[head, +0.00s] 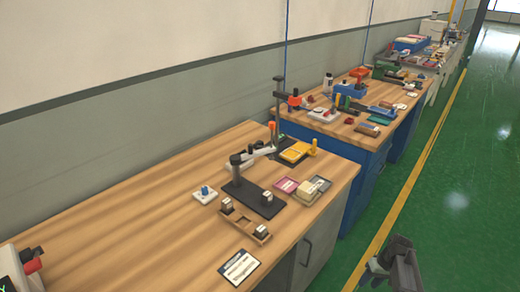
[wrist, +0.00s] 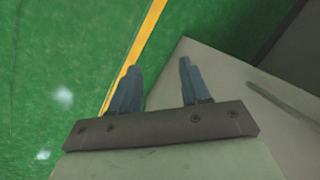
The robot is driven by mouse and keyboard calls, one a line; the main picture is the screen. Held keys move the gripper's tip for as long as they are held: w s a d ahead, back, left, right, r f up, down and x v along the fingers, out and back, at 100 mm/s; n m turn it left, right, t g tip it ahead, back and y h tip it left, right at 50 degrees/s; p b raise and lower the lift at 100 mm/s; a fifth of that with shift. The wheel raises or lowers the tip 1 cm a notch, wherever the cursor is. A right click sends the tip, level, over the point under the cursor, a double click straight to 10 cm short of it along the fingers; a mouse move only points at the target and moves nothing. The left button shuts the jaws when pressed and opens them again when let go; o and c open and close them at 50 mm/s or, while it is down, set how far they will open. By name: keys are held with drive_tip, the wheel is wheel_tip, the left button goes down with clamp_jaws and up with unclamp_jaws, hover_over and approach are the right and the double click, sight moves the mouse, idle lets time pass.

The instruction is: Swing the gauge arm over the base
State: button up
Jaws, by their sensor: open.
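In the head view, a flat black base (head: 247,196) lies on the near wooden bench, with a small metal-topped block on its right part. A dark post rises at its back left. A pale gauge arm (head: 262,152) appears to reach from the post toward the back right, off to the side of the base; its far end is crowded by other items, including an orange-topped piece. My gripper (head: 387,262) is far to the right of the base, beyond the bench's front edge. In the wrist view, its two fingers (wrist: 158,82) are apart with nothing between them.
A white block with blue knobs (head: 204,194) sits left of the base. A wooden holder (head: 246,226) and a white card (head: 239,267) lie in front. Yellow (head: 296,151) and pink (head: 286,185) items lie right. A tall dark stand (head: 279,100) rises behind.

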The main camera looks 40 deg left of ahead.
drive_tip(key=w+a+r+n, duration=0.2)
drive_tip(key=w+a+r, duration=0.1)
drive_tip(key=a+r, duration=0.5)
drive_tip(key=w+a+r+n+y, duration=0.1)
drive_tip(key=w+a+r+n, duration=0.1)
drive_tip(key=a+r, duration=0.6)
drive_tip(key=w+a+r+n+t, duration=0.1)
drive_tip(key=w+a+r, duration=0.3)
drive_tip(key=a+r, duration=0.4)
drive_tip(key=shift+w+a+r+n+y, duration=0.2)
drive_tip(key=shift+r+n+y, duration=0.1)
drive_tip(key=shift+r+n, duration=0.25)
drive_tip(key=n, duration=0.6)
approach(251, 145)
drive_tip(key=shift+t+y, duration=0.3)
drive_tip(key=shift+y, duration=0.1)
drive_tip(key=x, duration=1)
drive_tip(key=shift+s+d+f, duration=0.15)
drive_tip(key=shift+s+d, duration=0.1)
drive_tip(key=shift+s, duration=0.1)
drive_tip(key=shift+c, duration=0.3)
clamp_jaws()
